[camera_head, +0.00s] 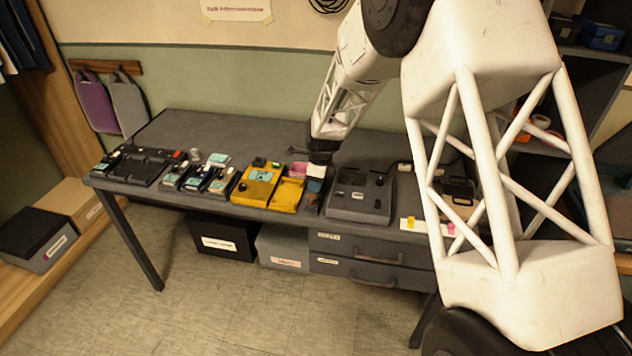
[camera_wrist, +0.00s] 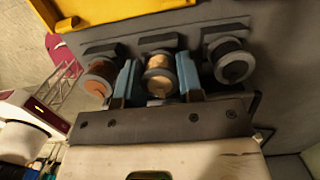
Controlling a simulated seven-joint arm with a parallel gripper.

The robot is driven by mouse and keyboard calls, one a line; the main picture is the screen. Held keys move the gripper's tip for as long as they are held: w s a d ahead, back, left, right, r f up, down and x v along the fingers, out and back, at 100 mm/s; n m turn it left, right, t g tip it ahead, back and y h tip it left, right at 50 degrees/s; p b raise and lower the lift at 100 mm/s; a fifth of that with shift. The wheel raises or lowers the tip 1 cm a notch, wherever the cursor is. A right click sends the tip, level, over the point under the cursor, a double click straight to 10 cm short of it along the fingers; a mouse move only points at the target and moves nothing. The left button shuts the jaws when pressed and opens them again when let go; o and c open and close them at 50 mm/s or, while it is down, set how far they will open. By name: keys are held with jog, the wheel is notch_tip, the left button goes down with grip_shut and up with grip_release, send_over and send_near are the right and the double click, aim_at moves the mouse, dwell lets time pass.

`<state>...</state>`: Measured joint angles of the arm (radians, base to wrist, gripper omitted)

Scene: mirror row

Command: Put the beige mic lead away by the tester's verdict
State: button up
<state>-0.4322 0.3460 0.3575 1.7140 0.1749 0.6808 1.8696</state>
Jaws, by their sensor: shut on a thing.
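The beige mic lead (camera_wrist: 160,61), a small coil on a grey spool, sits in the middle of a row of three in the wrist view. My gripper (camera_wrist: 158,80) has its blue fingers on both sides of this spool and is shut on it. The spool is still in line with its neighbours by its dark holder. In the head view my gripper (camera_head: 318,166) is low over the bench, and the lead cannot be made out there. A yellow device with a pale screen (camera_head: 257,186) stands left of the gripper; I cannot read a verdict on it.
A brown spool (camera_wrist: 101,78) and a black spool (camera_wrist: 231,62) flank the fingers closely. A grey device (camera_head: 360,196) stands right of the gripper. Under the bench (camera_head: 225,130) are a black labelled box (camera_head: 222,236), a grey labelled box (camera_head: 283,249) and labelled drawers (camera_head: 372,250).

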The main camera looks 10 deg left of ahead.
jog(key=shift+f, duration=0.3)
jog(key=o, duration=1)
jog(key=shift+o, duration=0.2)
jog(key=shift+r, duration=0.15)
jog(key=shift+d+r, duration=0.25)
jog(key=shift+r, duration=1.6)
jog(key=shift+d+r, duration=0.2)
jog(key=shift+r, duration=1.65)
jog(key=shift+r, duration=0.1)
